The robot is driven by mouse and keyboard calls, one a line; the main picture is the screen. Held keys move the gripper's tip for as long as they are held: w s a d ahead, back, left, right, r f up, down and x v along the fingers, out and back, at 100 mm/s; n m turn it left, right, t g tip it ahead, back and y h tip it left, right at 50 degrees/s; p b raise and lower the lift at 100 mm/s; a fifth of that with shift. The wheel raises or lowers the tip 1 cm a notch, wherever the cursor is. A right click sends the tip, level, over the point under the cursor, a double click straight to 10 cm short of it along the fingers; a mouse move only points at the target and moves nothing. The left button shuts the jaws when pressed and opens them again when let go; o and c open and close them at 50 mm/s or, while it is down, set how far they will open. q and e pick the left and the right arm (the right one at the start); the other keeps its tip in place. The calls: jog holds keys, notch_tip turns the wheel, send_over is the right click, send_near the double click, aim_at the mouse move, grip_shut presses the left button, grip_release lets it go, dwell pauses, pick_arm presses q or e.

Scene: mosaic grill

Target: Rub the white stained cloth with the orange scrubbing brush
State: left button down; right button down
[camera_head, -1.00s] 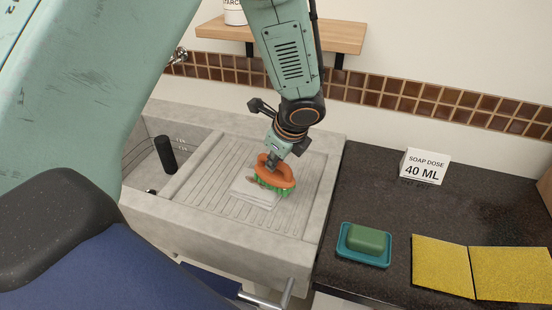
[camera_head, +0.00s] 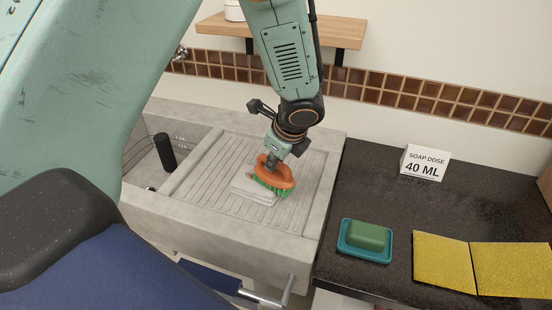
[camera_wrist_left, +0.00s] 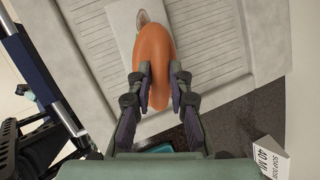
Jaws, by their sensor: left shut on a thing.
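The orange scrubbing brush (camera_head: 275,173) with green bristles is over the folded white cloth (camera_head: 252,192) on the ribbed stone washboard. My left gripper (camera_head: 272,163) is shut on the brush from above. In the left wrist view both fingers (camera_wrist_left: 158,85) clasp the orange brush body (camera_wrist_left: 154,48). The cloth (camera_wrist_left: 122,20) shows beside it, with a greyish-brown stain (camera_wrist_left: 143,18) near the brush's far end. The bristles are at the cloth's right part; exact contact is hard to tell. My right gripper is not in view.
A stone sink (camera_head: 225,225) with a basin at left holds the washboard. On the dark counter (camera_head: 345,190) at right are a green soap (camera_head: 368,236) in a teal dish (camera_head: 349,249), yellow cloths (camera_head: 443,262) and a soap dose card (camera_head: 425,163). A wooden shelf (camera_head: 335,33) hangs behind.

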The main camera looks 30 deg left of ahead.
pick_arm(q)
jog(key=shift+w+f, duration=0.15)
jog(key=shift+f, duration=0.2)
